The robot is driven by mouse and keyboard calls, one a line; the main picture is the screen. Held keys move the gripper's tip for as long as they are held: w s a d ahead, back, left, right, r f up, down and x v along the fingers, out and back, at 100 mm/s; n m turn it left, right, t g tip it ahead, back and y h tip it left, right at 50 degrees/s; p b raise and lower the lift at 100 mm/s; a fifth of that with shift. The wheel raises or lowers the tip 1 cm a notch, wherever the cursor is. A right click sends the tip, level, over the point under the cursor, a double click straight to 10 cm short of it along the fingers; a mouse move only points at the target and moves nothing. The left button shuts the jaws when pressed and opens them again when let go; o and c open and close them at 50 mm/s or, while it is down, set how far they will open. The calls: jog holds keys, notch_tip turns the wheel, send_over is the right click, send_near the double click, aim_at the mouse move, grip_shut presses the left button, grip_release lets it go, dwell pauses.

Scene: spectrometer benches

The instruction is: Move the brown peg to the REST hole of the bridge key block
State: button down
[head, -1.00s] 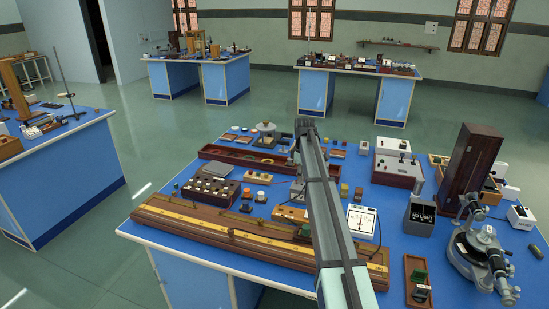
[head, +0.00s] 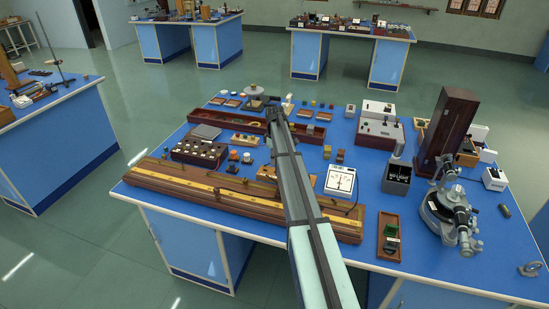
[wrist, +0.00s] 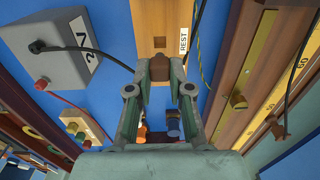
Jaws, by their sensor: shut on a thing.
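My gripper (wrist: 160,72) is shut on the brown peg (wrist: 159,68), which shows between the fingertips in the wrist view. The tan wooden bridge key block (wrist: 158,15) lies just beyond the fingertips, with a white REST label (wrist: 184,41) on its right edge. A small dark square mark, perhaps a hole, shows on the block beside the label. I cannot tell whether the peg is above the wood or in a hole. In the head view, the block (head: 266,173) is partly hidden by my arm, and the gripper and peg are hidden.
A grey box with a cable (wrist: 68,50) stands left of the block. A long wooden bridge with a brass strip (head: 230,198) runs along the bench's front. A white meter (head: 340,180) stands right of my arm. Dark cables cross near the block.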

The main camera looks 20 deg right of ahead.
jog(key=shift+f+b, duration=0.9)
jog(key=shift+f, duration=1.65)
jog(key=c, duration=1)
grip_release()
notch_tip(320, 180, up, 12)
jog(key=shift+r, duration=0.1)
